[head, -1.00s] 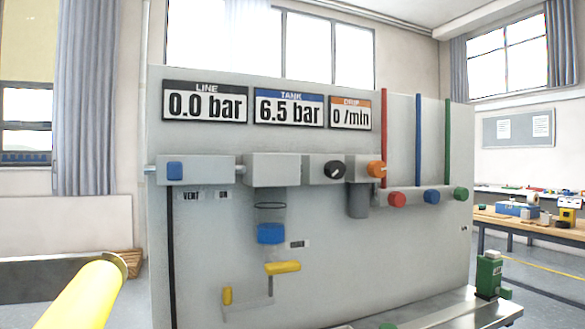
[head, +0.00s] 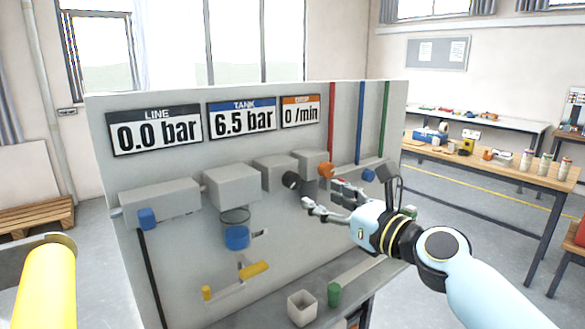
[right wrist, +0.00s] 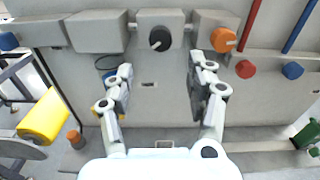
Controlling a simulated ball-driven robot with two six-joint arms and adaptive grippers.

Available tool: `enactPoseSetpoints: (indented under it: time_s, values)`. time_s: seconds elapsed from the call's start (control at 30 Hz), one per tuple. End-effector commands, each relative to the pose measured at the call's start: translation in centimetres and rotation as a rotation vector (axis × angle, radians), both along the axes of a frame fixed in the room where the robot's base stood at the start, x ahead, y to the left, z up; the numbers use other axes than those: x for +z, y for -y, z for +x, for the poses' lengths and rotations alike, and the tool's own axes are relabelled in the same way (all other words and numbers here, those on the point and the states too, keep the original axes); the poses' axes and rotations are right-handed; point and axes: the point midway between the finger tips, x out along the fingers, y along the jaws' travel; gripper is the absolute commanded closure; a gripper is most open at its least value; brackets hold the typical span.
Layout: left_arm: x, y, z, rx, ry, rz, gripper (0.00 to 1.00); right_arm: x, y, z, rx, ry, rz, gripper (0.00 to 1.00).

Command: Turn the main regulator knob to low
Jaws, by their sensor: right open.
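The main regulator knob is most likely the black round knob (head: 291,180) on the front of a grey block on the panel; in the right wrist view it (right wrist: 160,38) shows a pale pointer line. The LINE display (head: 155,130) reads 0.0 bar and the TANK display (head: 242,119) reads 6.5 bar. My right gripper (head: 322,199) is open in front of the panel, just right of and below the black knob. In the right wrist view its two fingers (right wrist: 160,85) are spread apart, empty, with the knob beyond and between them. My left gripper is not in view.
An orange knob (right wrist: 223,40) sits right of the black knob, with red (right wrist: 245,69) and blue (right wrist: 292,70) knobs farther right. A blue-based cup (head: 236,236) and yellow handle (head: 254,269) are lower left.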

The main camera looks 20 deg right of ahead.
Motion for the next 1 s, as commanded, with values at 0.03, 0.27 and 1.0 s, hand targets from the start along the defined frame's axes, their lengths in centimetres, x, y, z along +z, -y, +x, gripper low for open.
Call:
enactPoseSetpoints:
  time_s: [0.03, 0.27, 1.0]
  values:
    - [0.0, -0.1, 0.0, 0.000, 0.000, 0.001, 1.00, 0.2, -0.2, 0.6, 0.000, 0.002, 0.008, 0.44]
    - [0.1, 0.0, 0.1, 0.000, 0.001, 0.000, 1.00, 0.1, -1.7, 4.6, 0.001, 0.002, 0.007, 0.44]
    - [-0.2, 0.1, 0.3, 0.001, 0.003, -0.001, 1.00, -0.1, -3.6, 9.7, 0.000, 0.000, 0.001, 0.51]
